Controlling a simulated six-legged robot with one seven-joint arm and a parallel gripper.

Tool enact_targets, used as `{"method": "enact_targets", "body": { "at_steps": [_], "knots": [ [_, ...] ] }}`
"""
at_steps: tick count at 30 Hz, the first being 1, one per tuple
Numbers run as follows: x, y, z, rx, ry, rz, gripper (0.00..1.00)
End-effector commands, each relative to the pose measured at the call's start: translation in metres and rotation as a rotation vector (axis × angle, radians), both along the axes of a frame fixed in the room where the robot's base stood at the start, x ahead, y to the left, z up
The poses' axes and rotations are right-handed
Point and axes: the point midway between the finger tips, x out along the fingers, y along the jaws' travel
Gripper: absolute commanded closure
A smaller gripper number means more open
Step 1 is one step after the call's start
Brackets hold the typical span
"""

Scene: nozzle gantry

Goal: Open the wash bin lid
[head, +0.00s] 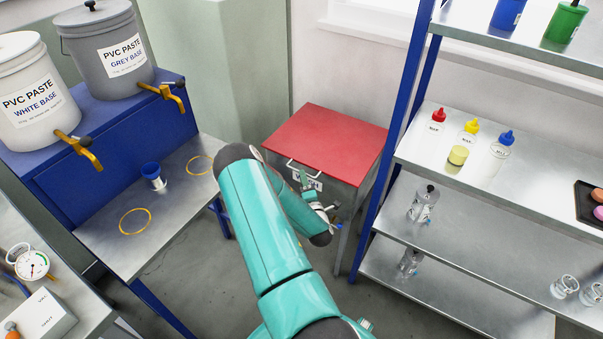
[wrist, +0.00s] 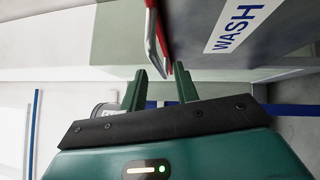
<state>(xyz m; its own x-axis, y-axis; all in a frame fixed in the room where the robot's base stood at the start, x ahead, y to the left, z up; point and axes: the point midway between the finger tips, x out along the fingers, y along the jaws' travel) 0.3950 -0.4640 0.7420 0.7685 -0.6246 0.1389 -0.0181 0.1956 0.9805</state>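The wash bin (head: 345,200) is a grey metal box on legs with a flat red lid (head: 330,140), which lies shut. A pale bar handle (head: 290,164) sits at the lid's front edge. In the wrist view, the handle (wrist: 152,50) and the red lid edge come down from the top, beside the blue WASH label (wrist: 237,27). My gripper (wrist: 160,70) is open, with its two green fingers apart. The handle's near end appears between or just beyond the fingertips; contact cannot be told.
A blue-legged shelf rack (head: 480,165) with bottles stands close to the bin's right. Wall lies behind the bin.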

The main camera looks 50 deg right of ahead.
Motion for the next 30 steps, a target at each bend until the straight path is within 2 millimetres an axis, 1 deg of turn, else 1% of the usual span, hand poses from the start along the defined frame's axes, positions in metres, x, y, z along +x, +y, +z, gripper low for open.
{"method": "enact_targets", "body": {
  "at_steps": [1, 3, 6, 10, 17, 21, 22, 30],
  "knots": [
    [0.007, -0.006, 0.002, -0.001, -0.003, 0.001, 0.70],
    [0.015, -0.012, 0.003, -0.001, -0.003, 0.000, 0.70],
    [0.022, -0.019, 0.004, -0.001, -0.002, 0.000, 0.70],
    [0.027, -0.022, 0.005, 0.001, 0.001, 0.000, 0.70],
    [0.027, -0.022, 0.005, 0.001, 0.001, 0.000, 0.70],
    [0.027, -0.022, 0.005, 0.001, 0.000, 0.000, 0.97],
    [0.027, -0.022, 0.005, 0.001, 0.000, 0.000, 1.00],
    [0.027, -0.022, 0.006, 0.002, 0.000, 0.000, 1.00]
  ]
}}
